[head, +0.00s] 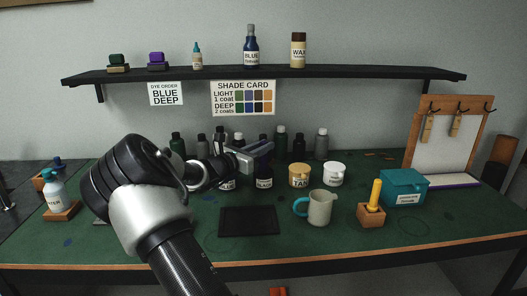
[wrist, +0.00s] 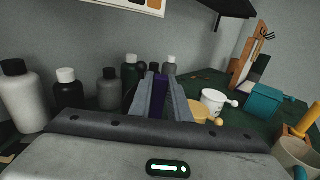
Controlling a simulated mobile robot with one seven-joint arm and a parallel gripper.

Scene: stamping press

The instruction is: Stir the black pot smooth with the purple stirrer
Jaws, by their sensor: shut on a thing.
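My gripper (head: 257,150) is at the middle of the bench, over the row of pots. It is shut on the purple stirrer; the purple handle (wrist: 160,92) shows between the two fingers in the wrist view. The black pot (head: 264,184), labelled BLACK, stands on the green bench just below my gripper in the head view. I cannot tell whether the stirrer's lower end is inside the pot. My arm and gripper hide part of the pot to its left.
A tan pot (head: 299,176) and a white pot (head: 333,175) stand to the right, with a jug (head: 319,208) in front. Several dark bottles (head: 298,146) line the back. A dark mat (head: 249,221) lies in front. The shelf (head: 220,74) hangs above.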

